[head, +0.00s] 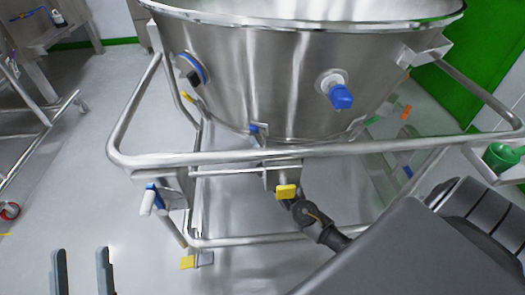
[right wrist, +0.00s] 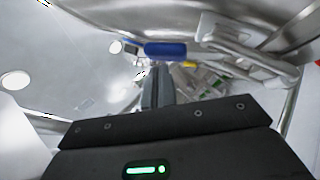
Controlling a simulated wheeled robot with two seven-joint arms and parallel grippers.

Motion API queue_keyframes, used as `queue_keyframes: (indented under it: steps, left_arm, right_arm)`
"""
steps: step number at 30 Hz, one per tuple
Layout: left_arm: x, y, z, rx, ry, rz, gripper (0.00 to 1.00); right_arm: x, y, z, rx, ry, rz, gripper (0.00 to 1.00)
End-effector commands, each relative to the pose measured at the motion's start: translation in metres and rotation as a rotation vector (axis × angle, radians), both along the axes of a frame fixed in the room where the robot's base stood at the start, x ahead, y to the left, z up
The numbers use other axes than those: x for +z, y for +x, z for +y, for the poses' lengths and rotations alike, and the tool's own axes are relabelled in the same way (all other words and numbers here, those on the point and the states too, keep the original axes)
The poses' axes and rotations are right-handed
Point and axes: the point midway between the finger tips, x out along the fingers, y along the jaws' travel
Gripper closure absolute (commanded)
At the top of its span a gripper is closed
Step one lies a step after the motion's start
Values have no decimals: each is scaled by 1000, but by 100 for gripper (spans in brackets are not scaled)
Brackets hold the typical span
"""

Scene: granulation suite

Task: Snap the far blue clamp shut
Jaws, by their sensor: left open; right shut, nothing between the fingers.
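In the head view, a small blue clamp piece (head: 254,128) sits at the bowl's lower edge, above the front rail. A blue bar (right wrist: 165,49) lies just beyond my right fingertips in the right wrist view. I cannot tell whether it is that same piece, or whether the fingers touch it. I cannot tell which blue part is the far clamp, or whether it is open. My right gripper (right wrist: 157,75) is shut and empty beneath the bowl; its fingers are not clear in the head view. My left gripper (head: 82,270) is open and empty above the floor at lower left.
The steel bowl (head: 270,75) carries a blue-capped port (head: 341,97) and a blue-ringed port (head: 192,69). The tubular frame rail (head: 230,157) crosses in front. A yellow tab (head: 286,191) hangs below it. A blue-and-white lever (head: 152,198) is at left.

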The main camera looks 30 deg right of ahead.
Motion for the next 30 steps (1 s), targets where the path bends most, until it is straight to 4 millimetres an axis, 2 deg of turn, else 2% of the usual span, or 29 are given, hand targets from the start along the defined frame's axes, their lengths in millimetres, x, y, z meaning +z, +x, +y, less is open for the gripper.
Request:
queue_keyframes:
  steps: [1,6,12,30]
  left_arm:
    - [0,1,-4,-9,24,44,49]
    - [-15,5,-16,-33,94,169,49]
    - [-26,5,-22,-49,141,247,49]
    - [-30,5,-25,-53,157,274,49]
  right_arm:
    - [6,1,0,1,-2,0,100]
    - [11,3,-1,4,-1,-1,100]
    - [13,4,-3,2,-1,0,100]
    - [14,5,-4,1,0,-3,100]
